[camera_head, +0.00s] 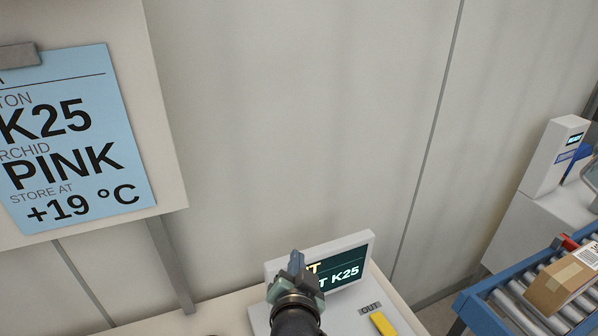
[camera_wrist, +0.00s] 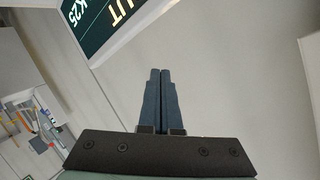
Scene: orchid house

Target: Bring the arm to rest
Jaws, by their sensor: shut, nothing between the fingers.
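My gripper (camera_head: 296,262) is at the bottom middle of the head view, in front of a dark screen. In the wrist view, my gripper (camera_wrist: 160,72) shows its two blue-grey fingers side by side, shut and empty. The dark screen (camera_head: 345,274) stands in a white housing and reads "T K25", with other text partly hidden behind my gripper. The screen also shows at the top left of the wrist view (camera_wrist: 98,22). I cannot tell whether my gripper touches the housing.
A blue sheet (camera_head: 75,140) on a board reads "K25", "PINK" and "+19 °C". At right, a roller conveyor (camera_head: 510,300) carries a cardboard box (camera_head: 560,284). A plain wall (camera_head: 300,120) stands behind.

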